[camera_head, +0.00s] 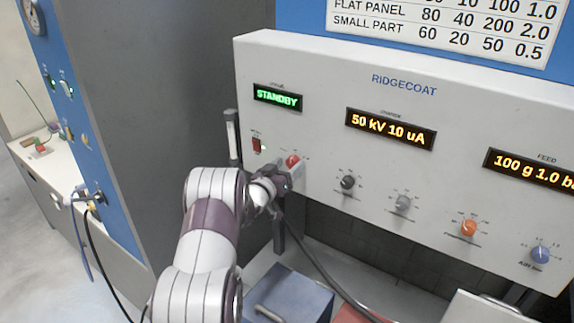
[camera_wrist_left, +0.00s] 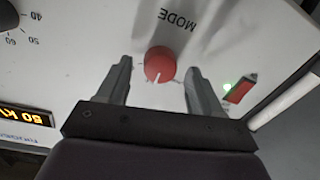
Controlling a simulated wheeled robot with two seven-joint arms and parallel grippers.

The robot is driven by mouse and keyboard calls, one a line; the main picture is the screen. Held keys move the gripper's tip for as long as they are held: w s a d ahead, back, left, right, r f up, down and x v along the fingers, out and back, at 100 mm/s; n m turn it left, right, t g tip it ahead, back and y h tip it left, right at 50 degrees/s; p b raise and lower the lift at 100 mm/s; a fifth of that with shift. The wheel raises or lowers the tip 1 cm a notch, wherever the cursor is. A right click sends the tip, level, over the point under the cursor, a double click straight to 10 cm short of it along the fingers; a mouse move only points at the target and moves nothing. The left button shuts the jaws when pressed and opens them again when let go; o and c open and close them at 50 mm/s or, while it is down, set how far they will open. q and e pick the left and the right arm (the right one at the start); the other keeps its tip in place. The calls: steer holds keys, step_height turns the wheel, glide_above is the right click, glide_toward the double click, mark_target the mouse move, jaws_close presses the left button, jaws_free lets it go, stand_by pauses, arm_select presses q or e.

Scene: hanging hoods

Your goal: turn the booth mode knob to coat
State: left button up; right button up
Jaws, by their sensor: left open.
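The red mode knob (camera_head: 292,160) is on the lower left of the white RIDGECOAT panel (camera_head: 400,75). It shows better in the left wrist view (camera_wrist_left: 159,65), under the word MODE, with a white pointer line on its face. The marks around it are too small to read. The display above it (camera_head: 278,97) reads STANDBY in green. My left gripper (camera_head: 284,172) is at the panel by the knob. In the left wrist view it is open (camera_wrist_left: 160,75), with one finger on each side of the knob and gaps between. My right gripper is not in view.
A red rocker switch (camera_wrist_left: 241,90) with a green light sits beside the knob. To the right are a black knob (camera_head: 348,182), a grey knob (camera_head: 403,202), an orange knob (camera_head: 468,228) and a blue knob (camera_head: 540,254). A blue box (camera_head: 290,298) stands below the panel.

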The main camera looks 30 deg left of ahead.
arm_select(q)
steer(key=c, duration=1.1)
steer(key=shift+o, duration=0.2)
steer(key=shift+f+m+b, duration=0.25)
steer(key=shift+m+b, duration=0.05)
steer(key=shift+b, duration=0.45)
steer(key=m+b, duration=0.9)
steer(key=b, duration=0.5)
steer(key=shift+f+t, duration=0.1)
steer(key=shift+t, duration=0.2)
steer(key=shift+r+m+h+b, duration=0.25)
steer(key=shift+m+h+b, duration=0.05)
steer(key=shift+m+b, duration=1.2)
steer(key=o, duration=1.1)
steer(key=shift+d, duration=0.1)
steer(key=shift+c, duration=0.2)
